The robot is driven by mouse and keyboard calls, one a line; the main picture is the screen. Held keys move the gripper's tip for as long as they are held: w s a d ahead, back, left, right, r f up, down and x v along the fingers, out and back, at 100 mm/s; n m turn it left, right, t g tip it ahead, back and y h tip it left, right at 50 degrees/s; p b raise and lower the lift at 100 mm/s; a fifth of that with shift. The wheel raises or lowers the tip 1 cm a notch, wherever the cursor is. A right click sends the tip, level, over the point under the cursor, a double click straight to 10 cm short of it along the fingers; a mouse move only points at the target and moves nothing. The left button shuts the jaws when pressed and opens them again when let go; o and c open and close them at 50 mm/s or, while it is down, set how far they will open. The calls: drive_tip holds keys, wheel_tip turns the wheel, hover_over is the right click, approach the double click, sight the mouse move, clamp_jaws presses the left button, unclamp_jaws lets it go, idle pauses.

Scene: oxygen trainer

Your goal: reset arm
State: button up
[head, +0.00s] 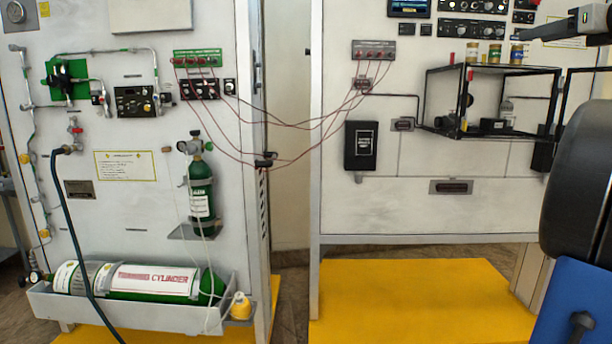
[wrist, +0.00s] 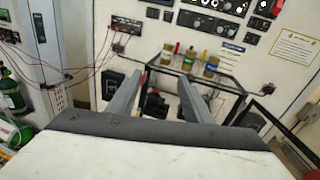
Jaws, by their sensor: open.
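My gripper (wrist: 163,92) is open in the wrist view, its two grey fingers apart with nothing between them. It points toward the right-hand white panel (head: 440,215), and the fingers overlap the view of a black-framed open box (head: 490,68) on that panel. In the head view, part of my gripper (head: 566,28) shows at the upper right edge, in front of the panel. My dark arm link fills the right edge there and hides part of the panel.
Several small jars (head: 494,53) stand on top of the black frame. Red cables (head: 320,125) hang between the two panels. At left, a large green cylinder (head: 130,281) lies in a white tray (head: 120,316), and a small green cylinder (head: 200,190) stands above. Yellow bases (head: 420,300) jut out below.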

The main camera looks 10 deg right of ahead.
drive_tip(key=w+a+f+n+g+y, duration=0.1)
drive_tip(key=a+f+n+g, duration=0.2)
drive_tip(key=a+f+n, duration=0.75)
drive_tip(key=w+a+f+n+g+y, duration=0.15)
drive_tip(key=a+f+n+g, duration=0.25)
drive_tip(key=a+f, duration=1.3)
drive_tip(key=s+a+f+n+g, duration=0.2)
drive_tip(key=s+f+n, duration=0.5)
drive_tip(key=f, duration=0.4)
drive_tip(key=s+a+f+n+g+h, duration=0.1)
drive_tip(key=s+a+f+n, duration=0.4)
drive_tip(key=f, duration=0.7)
drive_tip(key=s+a+f+n+g+h, duration=0.1)
drive_tip(key=s+a+f+n, duration=0.3)
drive_tip(key=s+f+n, duration=0.5)
wheel_tip(320, 180, down, 2)
drive_tip(key=shift+s+a+f+g, duration=0.15)
drive_tip(key=shift+s+a+g, duration=0.2)
drive_tip(key=shift+g, duration=0.45)
